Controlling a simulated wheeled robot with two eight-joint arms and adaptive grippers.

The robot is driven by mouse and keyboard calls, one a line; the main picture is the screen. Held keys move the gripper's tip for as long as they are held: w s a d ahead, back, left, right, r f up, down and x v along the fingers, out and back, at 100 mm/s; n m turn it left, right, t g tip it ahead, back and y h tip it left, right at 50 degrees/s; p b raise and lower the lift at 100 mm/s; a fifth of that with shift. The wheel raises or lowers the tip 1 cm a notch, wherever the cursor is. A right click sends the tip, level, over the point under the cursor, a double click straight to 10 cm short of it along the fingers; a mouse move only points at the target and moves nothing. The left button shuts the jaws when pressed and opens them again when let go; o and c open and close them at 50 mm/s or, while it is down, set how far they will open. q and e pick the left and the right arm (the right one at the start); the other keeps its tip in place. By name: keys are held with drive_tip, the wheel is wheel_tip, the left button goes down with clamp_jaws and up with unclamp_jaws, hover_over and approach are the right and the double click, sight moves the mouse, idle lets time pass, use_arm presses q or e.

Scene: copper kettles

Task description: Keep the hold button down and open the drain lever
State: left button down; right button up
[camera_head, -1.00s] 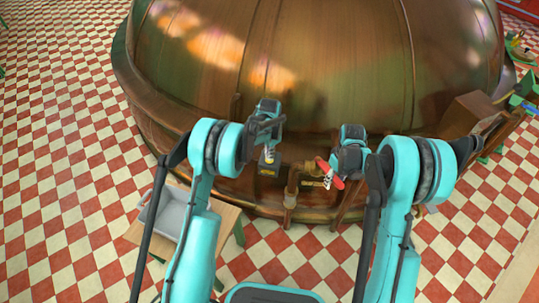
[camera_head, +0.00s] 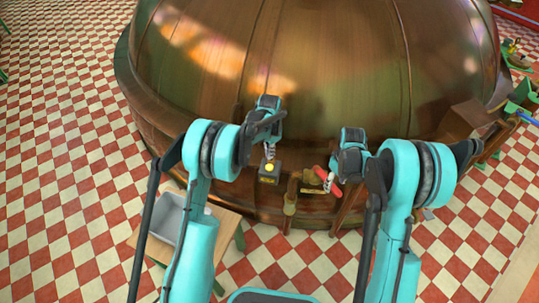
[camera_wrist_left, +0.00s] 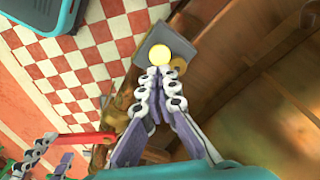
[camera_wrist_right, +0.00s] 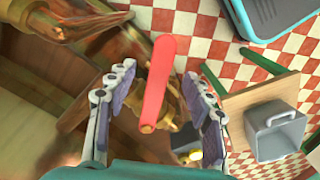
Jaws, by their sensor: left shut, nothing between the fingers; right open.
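The hold button (camera_head: 269,167) is a round yellow button on a dark grey box (camera_head: 268,178) at the kettle's front. It also shows in the left wrist view (camera_wrist_left: 158,53). My left gripper (camera_wrist_left: 161,71) is shut and empty, its tips right beside the button in that view; I cannot tell whether they touch it. The drain lever (camera_wrist_right: 160,80) has a red handle and sits by a brass valve; it also shows in the head view (camera_head: 324,180). My right gripper (camera_wrist_right: 158,75) is open, with a finger on each side of the handle and visible gaps.
The big copper kettle (camera_head: 300,70) fills the back. A brass pipe (camera_head: 290,200) stands between the button box and the lever. A grey bin (camera_wrist_right: 275,130) sits on a wooden table (camera_wrist_right: 238,103), left in the head view. Checkered floor lies around.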

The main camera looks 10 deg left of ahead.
sight(334, 187)
use_arm(q)
wheel_tip(334, 187, up, 9)
drive_tip(key=p, duration=0.4)
drive_tip(key=shift+p, duration=0.4)
use_arm(e)
drive_tip(key=shift+r, duration=2.55)
use_arm(q)
drive_tip(key=shift+r, duration=0.15)
use_arm(e)
drive_tip(key=shift+r, duration=0.1)
use_arm(q)
wheel_tip(334, 187, up, 6)
drive_tip(key=p, duration=0.5)
drive_tip(key=shift+f+p, duration=0.2)
drive_tip(key=shift+p, duration=0.15)
use_arm(e)
wheel_tip(334, 187, up, 10)
